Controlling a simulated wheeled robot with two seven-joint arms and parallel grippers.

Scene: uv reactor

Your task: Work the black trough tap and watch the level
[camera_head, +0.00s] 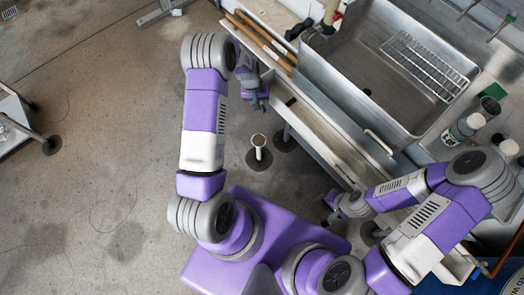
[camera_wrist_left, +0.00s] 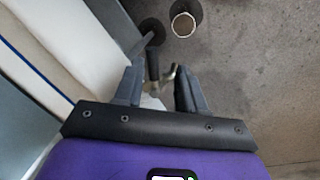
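The metal trough (camera_head: 357,68) is at the upper right of the head view. A dark fitting (camera_head: 299,29) lies at its upper left corner beside a pipe with a red part; I cannot tell whether it is the black tap. My left gripper (camera_head: 257,98) hangs outside the trough's left side, pointing down. In the left wrist view its fingers (camera_wrist_left: 160,88) are apart. A dark upright part (camera_wrist_left: 153,66) and a small metallic piece show beyond the fingertips, blurred. My right gripper (camera_head: 334,203) is low near the bench's front edge, small and partly unclear. The water level cannot be made out.
A wire rack (camera_head: 428,62) sits in the trough. Wooden-coloured strips (camera_head: 262,40) lie along the bench edge. Bottles and a cup (camera_head: 489,107) stand at right. A white pipe stub (camera_head: 258,141) rises from the floor. Open floor (camera_head: 90,110) lies left.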

